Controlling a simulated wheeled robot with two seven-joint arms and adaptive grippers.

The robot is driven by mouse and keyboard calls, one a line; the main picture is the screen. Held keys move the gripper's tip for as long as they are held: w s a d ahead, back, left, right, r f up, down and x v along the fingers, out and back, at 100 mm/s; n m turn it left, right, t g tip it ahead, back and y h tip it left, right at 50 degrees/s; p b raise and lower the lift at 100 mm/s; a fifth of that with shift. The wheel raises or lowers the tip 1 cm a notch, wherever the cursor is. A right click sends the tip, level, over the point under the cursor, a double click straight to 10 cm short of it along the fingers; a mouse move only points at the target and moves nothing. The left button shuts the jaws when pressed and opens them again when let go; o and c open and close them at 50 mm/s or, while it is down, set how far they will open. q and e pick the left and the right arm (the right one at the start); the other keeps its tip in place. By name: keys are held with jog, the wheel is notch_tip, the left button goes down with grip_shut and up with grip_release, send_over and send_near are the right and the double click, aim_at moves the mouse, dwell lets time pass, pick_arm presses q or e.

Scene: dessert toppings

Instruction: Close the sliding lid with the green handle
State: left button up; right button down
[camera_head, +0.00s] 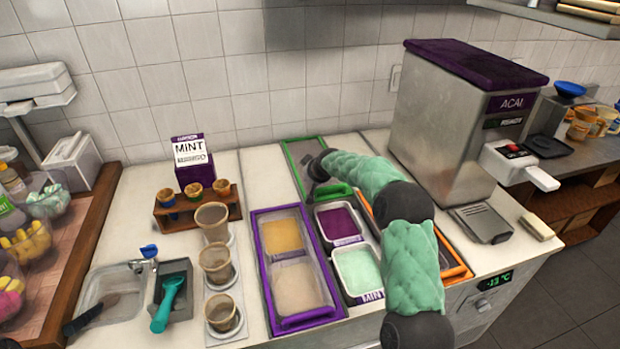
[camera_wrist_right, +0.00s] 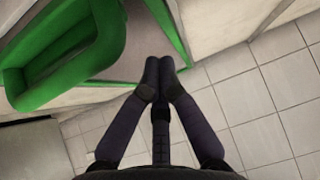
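The sliding lid with the green frame (camera_head: 292,160) lies at the back of the counter freezer in the head view. Its green handle (camera_head: 334,191) is at the lid's front end, just behind the purple and mint tubs, which are uncovered. The handle also shows large at the upper left of the right wrist view (camera_wrist_right: 66,88). My right gripper (camera_head: 316,168) is above the lid, behind the handle, and partly hidden by my arm. In the wrist view its fingertips (camera_wrist_right: 160,68) are together and empty, beside the handle and apart from it. My left gripper is not in view.
A purple-framed lid (camera_head: 318,316) covers tubs on the left. An orange-framed section (camera_head: 455,272) lies on the right, partly behind my arm. The purple tub (camera_head: 338,221) and mint tub (camera_head: 357,268) are open. The acai machine (camera_head: 440,120) stands close at right.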

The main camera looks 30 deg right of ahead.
jog(key=shift+s+a+f+b, duration=0.15)
jog(key=shift+s+b, duration=0.4)
jog(key=shift+s, duration=1.05)
jog(key=shift+a, duration=0.1)
